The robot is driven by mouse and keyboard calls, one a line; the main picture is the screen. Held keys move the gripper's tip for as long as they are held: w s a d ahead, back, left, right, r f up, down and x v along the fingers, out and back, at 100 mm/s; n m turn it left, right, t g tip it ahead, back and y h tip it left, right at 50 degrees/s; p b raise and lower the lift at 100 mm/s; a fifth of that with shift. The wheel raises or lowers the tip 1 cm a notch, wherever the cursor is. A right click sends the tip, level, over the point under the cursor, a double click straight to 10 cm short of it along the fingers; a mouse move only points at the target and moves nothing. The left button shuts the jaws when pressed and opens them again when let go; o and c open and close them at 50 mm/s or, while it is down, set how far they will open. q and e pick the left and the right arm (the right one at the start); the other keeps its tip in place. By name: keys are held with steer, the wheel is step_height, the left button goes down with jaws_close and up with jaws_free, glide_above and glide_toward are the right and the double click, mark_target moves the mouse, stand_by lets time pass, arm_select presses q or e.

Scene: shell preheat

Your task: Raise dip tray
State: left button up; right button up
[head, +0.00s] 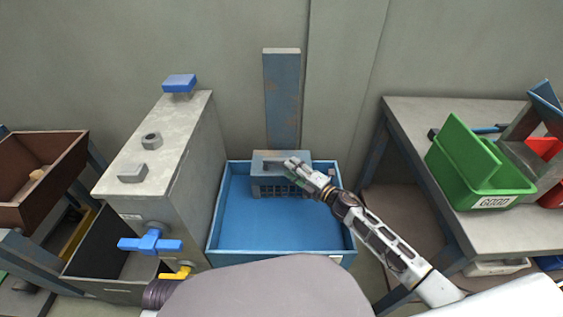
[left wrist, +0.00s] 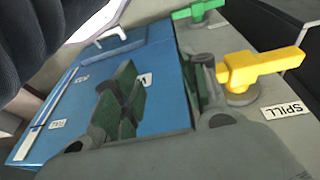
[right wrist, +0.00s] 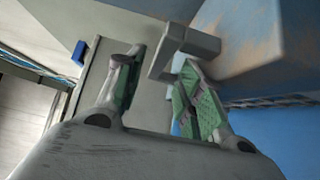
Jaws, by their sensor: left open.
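A grey box with a slotted front (head: 270,187), which looks like the dip tray, sits low inside the blue basin (head: 230,243), in front of an upright blue post (head: 283,95). My right gripper (head: 292,164) is at its top. In the right wrist view a grey T-shaped handle (right wrist: 192,42) is at the fingertips of that gripper (right wrist: 158,72). Its fingers stand apart; whether they touch the handle is unclear.
A tall grey cabinet (head: 160,135) with a blue valve handle (head: 150,243) stands left of the basin. A brown bin (head: 42,170) is at far left. A table (head: 425,150) at right holds a green GOOD bin (head: 475,165). The basin's front floor is clear.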

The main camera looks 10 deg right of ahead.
mark_target(282, 159)
steer(key=shift+b+x, duration=0.45)
steer(key=shift+x, duration=2.6)
steer(key=shift+c, duration=0.3)
jaws_close()
